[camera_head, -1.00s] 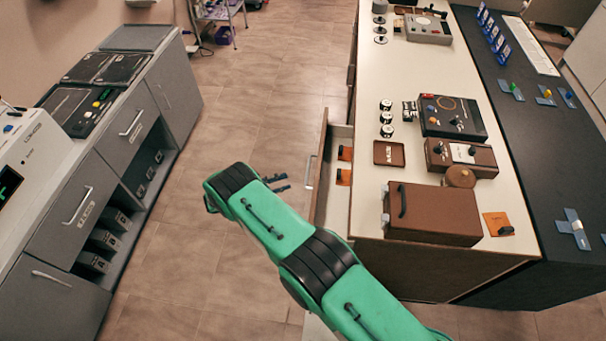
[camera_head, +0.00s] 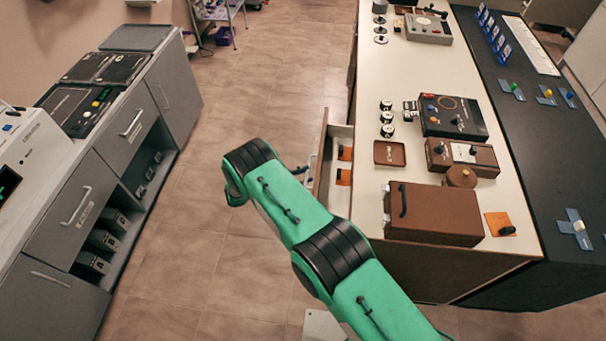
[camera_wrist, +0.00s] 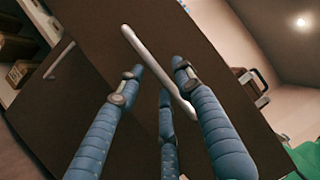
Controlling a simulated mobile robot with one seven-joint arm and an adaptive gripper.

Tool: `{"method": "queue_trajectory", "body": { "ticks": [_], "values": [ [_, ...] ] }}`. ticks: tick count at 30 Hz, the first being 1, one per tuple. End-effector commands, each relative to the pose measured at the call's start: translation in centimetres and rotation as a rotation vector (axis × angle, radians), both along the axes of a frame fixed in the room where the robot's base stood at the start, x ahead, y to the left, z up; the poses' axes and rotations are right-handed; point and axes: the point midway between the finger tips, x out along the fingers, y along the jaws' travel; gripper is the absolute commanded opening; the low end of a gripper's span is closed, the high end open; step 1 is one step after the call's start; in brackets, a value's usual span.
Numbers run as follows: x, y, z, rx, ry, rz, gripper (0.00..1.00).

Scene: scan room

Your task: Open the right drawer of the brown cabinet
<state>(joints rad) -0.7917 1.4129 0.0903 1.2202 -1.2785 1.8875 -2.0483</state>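The brown cabinet with a pale top (camera_head: 365,165) stands right of centre in the head view. A drawer (camera_head: 338,200) on its left side is pulled out, with two orange-and-black items inside. My gripper (camera_head: 301,170) is beside this drawer's outer face, close to its handle (camera_head: 313,165). In the wrist view, my gripper's blue fingers (camera_wrist: 157,72) are spread apart, with a pale bar handle (camera_wrist: 155,65) between them on a dark brown front (camera_wrist: 220,110). I cannot tell whether any finger touches the handle.
A second handle (camera_wrist: 60,60) shows at left in the wrist view. A grey cabinet (camera_head: 85,190) stands opposite, with clear tiled floor (camera_head: 235,110) between. A brown box (camera_head: 435,215) and several devices sit on the pale top.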

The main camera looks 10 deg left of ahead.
Motion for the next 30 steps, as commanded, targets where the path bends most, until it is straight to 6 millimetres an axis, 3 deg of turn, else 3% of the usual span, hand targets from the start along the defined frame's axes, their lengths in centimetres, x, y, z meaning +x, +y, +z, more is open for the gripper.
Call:
{"method": "queue_trajectory", "body": {
  "ticks": [2, 7, 17, 20, 30],
  "values": [
    [0.0, 0.0, 0.0, 0.000, 0.000, 0.000, 0.33],
    [0.0, 0.0, 0.0, 0.000, 0.000, 0.000, 0.00],
    [0.0, 0.6, -0.1, 0.001, -0.002, 0.000, 0.00],
    [0.1, 1.8, -0.2, 0.002, -0.003, 0.002, 0.00],
    [0.1, 8.7, 0.0, 0.002, -0.003, 0.003, 0.00]
  ]
}}
